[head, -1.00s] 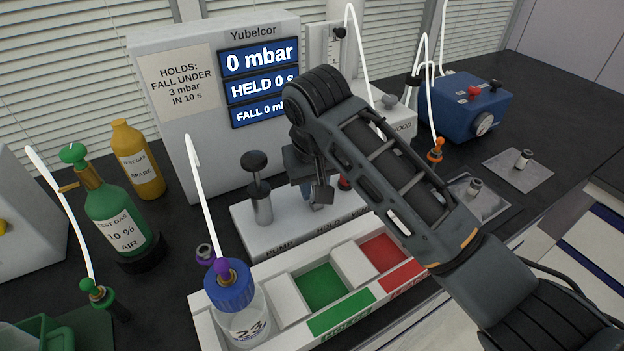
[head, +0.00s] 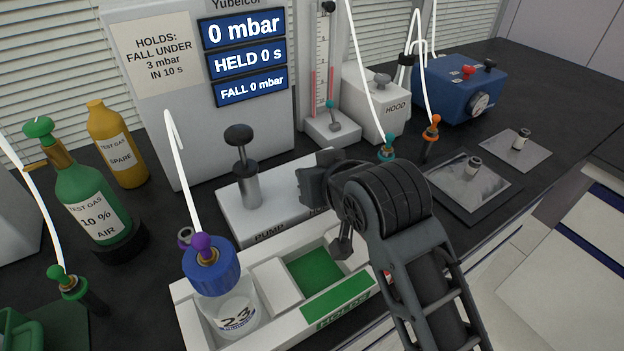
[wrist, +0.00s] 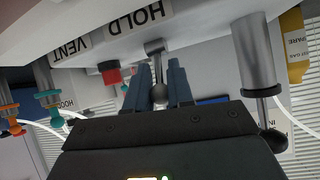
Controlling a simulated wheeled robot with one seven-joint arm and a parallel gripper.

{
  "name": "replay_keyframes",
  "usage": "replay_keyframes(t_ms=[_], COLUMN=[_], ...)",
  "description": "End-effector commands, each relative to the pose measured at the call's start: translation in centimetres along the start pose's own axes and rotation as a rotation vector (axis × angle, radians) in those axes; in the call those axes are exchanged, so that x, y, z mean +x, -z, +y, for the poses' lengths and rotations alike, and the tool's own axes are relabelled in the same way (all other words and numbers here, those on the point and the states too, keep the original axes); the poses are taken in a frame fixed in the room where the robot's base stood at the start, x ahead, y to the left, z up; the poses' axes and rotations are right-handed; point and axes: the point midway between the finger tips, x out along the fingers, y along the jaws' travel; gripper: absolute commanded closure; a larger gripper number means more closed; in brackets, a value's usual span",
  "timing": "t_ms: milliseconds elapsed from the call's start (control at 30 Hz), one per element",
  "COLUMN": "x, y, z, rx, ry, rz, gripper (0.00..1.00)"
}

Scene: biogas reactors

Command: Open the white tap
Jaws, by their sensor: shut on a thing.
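In the wrist view, which is upside down, my gripper (wrist: 158,92) has its two dark blue fingers on either side of a pale grey tap lever (wrist: 155,50) with a round knob. The lever is beside the HOLD label (wrist: 140,16) and looks pale grey rather than clearly white. My gripper is shut on its knob end. A red tap (wrist: 110,73) stands near the VENT label. In the head view my gripper (head: 314,188) is over the white valve block (head: 232,200), right of the pump, and hides the tap.
The pump (head: 247,180) stands close left of my gripper. A blue-capped bottle (head: 212,280) sits in the front tray, beside a green compartment (head: 316,268). The display (head: 245,60) reads 0 mbar, HELD 0 s, FALL 0 mbar. A hood block (head: 372,105) stands behind right.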

Motion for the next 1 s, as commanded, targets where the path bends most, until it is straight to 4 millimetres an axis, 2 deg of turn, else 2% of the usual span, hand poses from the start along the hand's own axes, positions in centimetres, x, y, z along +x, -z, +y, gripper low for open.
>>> replay_keyframes(t_ms=[33, 667, 700, 833, 1000], x=[0.25, 0.14, 0.15, 0.09, 0.03], y=[-0.67, -0.79, -0.8, -0.64, -0.47], z=[0.0, 0.05, 0.04, 0.05, 0.04], rx=[0.003, 0.009, 0.009, 0.008, 0.007], ry=[0.003, 0.01, 0.01, 0.01, 0.01], rz=[0.006, 0.043, 0.043, 0.047, 0.05], gripper=[1.0, 1.0, 0.74, 0.62, 0.61])
